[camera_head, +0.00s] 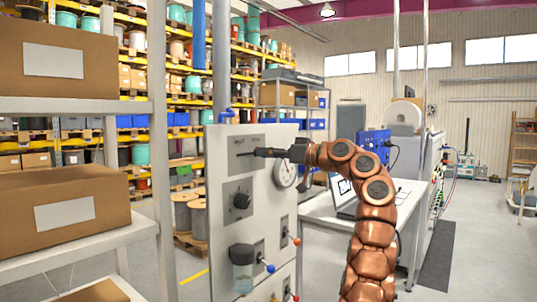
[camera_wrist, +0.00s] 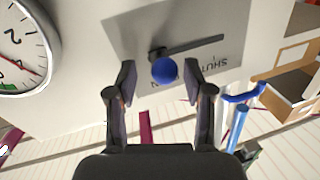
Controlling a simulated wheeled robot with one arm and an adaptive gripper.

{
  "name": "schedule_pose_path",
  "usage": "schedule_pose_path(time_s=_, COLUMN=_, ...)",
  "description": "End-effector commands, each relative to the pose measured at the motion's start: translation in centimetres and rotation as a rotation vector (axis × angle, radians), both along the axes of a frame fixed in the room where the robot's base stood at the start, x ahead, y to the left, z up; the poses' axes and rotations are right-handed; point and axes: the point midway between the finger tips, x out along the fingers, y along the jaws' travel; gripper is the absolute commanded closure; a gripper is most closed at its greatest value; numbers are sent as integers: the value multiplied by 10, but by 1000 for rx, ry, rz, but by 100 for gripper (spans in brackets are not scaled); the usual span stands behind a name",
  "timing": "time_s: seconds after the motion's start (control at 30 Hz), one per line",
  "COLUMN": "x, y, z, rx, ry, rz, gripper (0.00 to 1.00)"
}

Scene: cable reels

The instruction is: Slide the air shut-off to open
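The air shut-off is a blue ball knob (camera_wrist: 164,71) on a dark slide bar (camera_wrist: 195,47), mounted on a grey plate (camera_wrist: 125,30) of the upright panel. The plate's lettering appears upside down in the wrist view; "SHUT" is legible at right, and another word is partly hidden behind the knob. In the head view the plate (camera_head: 233,143) is at the panel's upper part. My gripper (camera_wrist: 161,82) is open, its two fingers on either side of the knob in the picture, with gaps visible. In the head view my gripper (camera_head: 268,152) reaches the plate from the right.
A round gauge (camera_head: 284,173) is right of the plate, close to my arm. Below are a black rotary knob (camera_head: 241,201), a clear bowl with a blue-tipped lever (camera_head: 243,270), and red-tipped levers. A shelf with cardboard boxes (camera_head: 65,200) stands at left, a laptop table at right.

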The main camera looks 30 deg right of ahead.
Motion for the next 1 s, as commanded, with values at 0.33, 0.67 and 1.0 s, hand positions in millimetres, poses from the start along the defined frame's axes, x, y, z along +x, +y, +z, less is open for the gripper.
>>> schedule_pose_path(time_s=0.33, x=-2, y=0, z=0, rx=0, ry=0, rz=3, gripper=47)
schedule_pose_path(time_s=0.67, x=-41, y=-22, z=0, rx=2, ry=0, rz=1, gripper=47)
schedule_pose_path(time_s=1.0, x=-91, y=-49, z=1, rx=0, ry=-3, rz=2, gripper=47)
